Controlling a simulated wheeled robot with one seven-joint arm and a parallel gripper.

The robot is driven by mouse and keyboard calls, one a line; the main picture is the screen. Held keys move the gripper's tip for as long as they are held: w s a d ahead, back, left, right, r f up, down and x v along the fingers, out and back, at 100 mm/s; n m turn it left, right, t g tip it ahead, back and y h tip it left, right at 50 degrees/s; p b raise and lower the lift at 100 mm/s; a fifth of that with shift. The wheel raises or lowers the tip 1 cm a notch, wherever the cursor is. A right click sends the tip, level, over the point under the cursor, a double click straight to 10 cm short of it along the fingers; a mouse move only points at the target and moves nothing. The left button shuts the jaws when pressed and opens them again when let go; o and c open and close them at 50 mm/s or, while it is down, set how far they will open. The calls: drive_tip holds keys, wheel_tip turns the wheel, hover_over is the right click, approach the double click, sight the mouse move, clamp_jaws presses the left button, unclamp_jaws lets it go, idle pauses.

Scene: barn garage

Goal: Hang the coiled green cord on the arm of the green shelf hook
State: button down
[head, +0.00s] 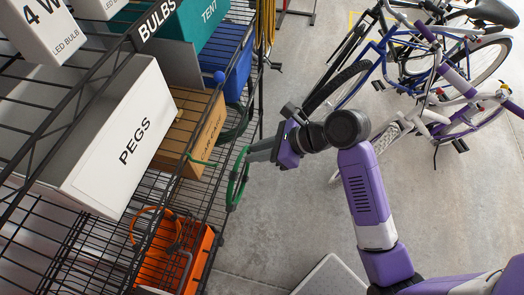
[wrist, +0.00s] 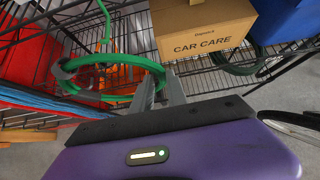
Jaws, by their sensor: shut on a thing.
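The coiled green cord (head: 233,192) hangs as a ring from my gripper (head: 252,155), whose fingers are shut on its edge. In the wrist view the coil (wrist: 160,74) spreads to the left of the fingertips (wrist: 158,88). The green shelf hook (head: 197,160) shows as a thin green arm at the shelf front, left of the coil. In the wrist view the hook (wrist: 106,22) comes down from the top, close above the coil's far edge. I cannot tell whether the hook and coil touch; they look apart in the head view.
A dark green coil (head: 236,124) hangs by the CAR CARE box (head: 200,130). An orange cord (head: 150,212) hangs lower, by an orange bin (head: 172,262). The PEGS box (head: 105,150) is on the wire shelf. Bicycles (head: 420,70) stand right; floor between is clear.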

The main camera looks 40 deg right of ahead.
drive_tip(key=w+a+f, duration=0.2)
drive_tip(key=w+a, duration=0.3)
drive_tip(key=w, duration=0.2)
drive_tip(key=shift+w, duration=0.4)
idle(0.9)
drive_tip(key=shift+a, duration=0.1)
idle(0.5)
drive_tip(key=c, duration=1.2)
unclamp_jaws()
drive_tip(key=shift+c, duration=0.2)
drive_tip(key=shift+s, duration=0.1)
drive_tip(key=v, duration=0.7)
drive_tip(key=shift+s+r+b, duration=0.2)
drive_tip(key=shift+r+b, duration=0.05)
drive_tip(key=shift+b, duration=0.1)
